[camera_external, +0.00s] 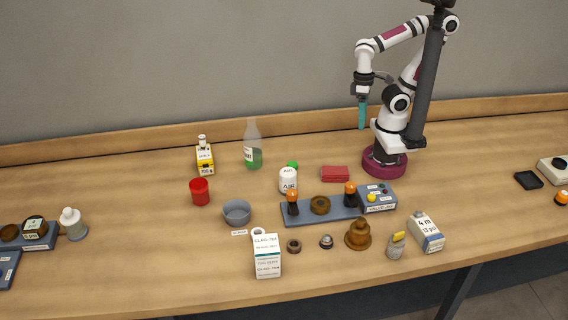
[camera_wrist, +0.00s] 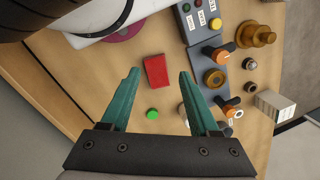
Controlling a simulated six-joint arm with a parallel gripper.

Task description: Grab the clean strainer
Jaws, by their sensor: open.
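Nothing in view is plainly marked as the clean strainer. Small round parts that could be it are a dark brown ring (camera_external: 294,246) and a small silver-topped part (camera_external: 326,241), both on the table in front of the pump unit. The ring (camera_wrist: 249,87) and silver-topped part (camera_wrist: 249,64) also show in the wrist view. Another brown ring (camera_external: 320,205) sits on the grey-blue pump unit (camera_external: 337,214) between two orange-topped knobs. My gripper (camera_external: 361,128) is open and empty, teal fingers pointing down, well above the table behind the unit. In the wrist view my gripper (camera_wrist: 159,74) has its fingers wide apart.
A red block (camera_external: 335,174) lies behind the unit. A brown stepped part (camera_external: 358,235), a white carton (camera_external: 267,257) and a white-blue carton (camera_external: 426,232) stand in front. A grey bowl (camera_external: 237,213), red cup (camera_external: 200,191) and green-bottomed bottle (camera_external: 253,147) are left.

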